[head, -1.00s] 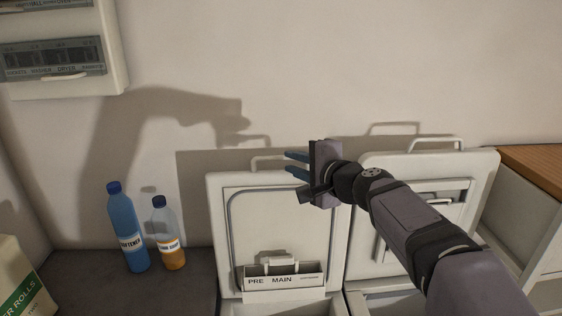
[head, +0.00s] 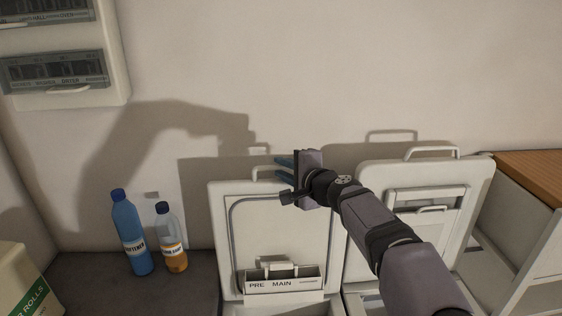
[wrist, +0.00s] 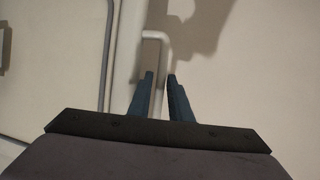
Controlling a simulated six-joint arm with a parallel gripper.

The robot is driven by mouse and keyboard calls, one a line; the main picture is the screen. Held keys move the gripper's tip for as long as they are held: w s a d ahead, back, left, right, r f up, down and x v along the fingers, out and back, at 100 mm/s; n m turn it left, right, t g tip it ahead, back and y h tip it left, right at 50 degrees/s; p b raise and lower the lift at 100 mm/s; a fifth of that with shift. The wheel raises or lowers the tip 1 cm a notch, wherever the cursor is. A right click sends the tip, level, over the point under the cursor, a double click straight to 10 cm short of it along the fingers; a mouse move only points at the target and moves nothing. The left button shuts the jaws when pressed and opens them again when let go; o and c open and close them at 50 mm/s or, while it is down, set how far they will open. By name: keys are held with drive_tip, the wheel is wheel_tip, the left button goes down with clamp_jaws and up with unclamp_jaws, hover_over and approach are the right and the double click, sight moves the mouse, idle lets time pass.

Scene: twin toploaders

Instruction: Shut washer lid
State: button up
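The washer lid (head: 280,225), the left of two white lids, stands open and upright against the wall. A detergent compartment marked PRE MAIN (head: 282,282) is at its lower part. A handle loop (head: 256,160) rises from its top edge, partly hidden by my gripper. My gripper (head: 280,168) is at the lid's top right, its two blue fingers apart and pointing left towards the handle. In the wrist view, the handle (wrist: 157,37) lies just ahead of the fingertips (wrist: 160,75), with its right leg near the gap between them. I cannot tell whether they touch it. Nothing is held.
A second open lid (head: 470,180) with its own handle stands close on the right, partly behind my arm. A blue softener bottle (head: 130,235) and an orange-filled bottle (head: 172,245) stand on the dark surface at left. A wall box (head: 65,80) hangs upper left.

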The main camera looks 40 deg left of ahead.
drive_tip(key=shift+w+a+f, duration=0.15)
drive_tip(key=shift+a, duration=0.3)
clamp_jaws()
drive_tip(key=shift+d+f, duration=0.1)
drive_tip(key=shift+f, duration=0.05)
